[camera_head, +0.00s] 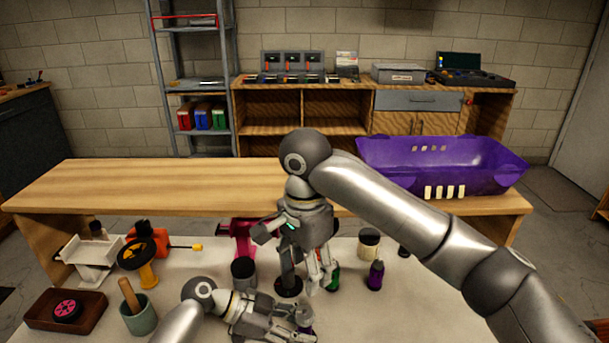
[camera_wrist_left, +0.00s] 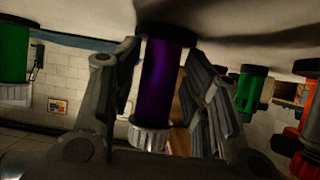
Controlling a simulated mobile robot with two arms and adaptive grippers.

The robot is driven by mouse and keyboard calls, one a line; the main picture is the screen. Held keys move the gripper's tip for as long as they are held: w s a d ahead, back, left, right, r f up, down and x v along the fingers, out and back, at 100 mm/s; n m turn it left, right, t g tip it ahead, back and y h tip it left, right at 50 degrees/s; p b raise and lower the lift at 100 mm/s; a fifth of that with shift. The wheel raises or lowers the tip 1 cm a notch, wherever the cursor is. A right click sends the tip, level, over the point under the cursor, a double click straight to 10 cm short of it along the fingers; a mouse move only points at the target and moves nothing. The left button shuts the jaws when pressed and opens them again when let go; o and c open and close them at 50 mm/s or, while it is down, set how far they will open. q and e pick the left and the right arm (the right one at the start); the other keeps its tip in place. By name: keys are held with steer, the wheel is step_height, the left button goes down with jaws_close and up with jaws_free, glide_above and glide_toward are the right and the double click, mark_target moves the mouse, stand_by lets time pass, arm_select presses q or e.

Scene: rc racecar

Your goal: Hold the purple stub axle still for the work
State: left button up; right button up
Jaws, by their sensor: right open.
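In the left wrist view a purple cylinder (camera_wrist_left: 165,80) with a black collar and a pale ribbed end, seemingly the stub axle, stands between the two fingers of my left gripper (camera_wrist_left: 165,90). The fingers flank it closely; whether both touch it is unclear. In the head view my left gripper (camera_head: 290,328) is low at the front of the pale table, beside a grey-capped purple piece (camera_head: 304,316). My right gripper (camera_head: 308,278) points down above the table, open, behind the left one, near a dark round-based part (camera_head: 289,287) and a green part (camera_head: 333,277).

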arm_select(q)
steer(key=shift+a+f, duration=0.15)
steer(key=shift+f, duration=0.05)
stand_by(0.3)
steer(key=v, duration=1.2)
steer(key=shift+r, duration=0.1)
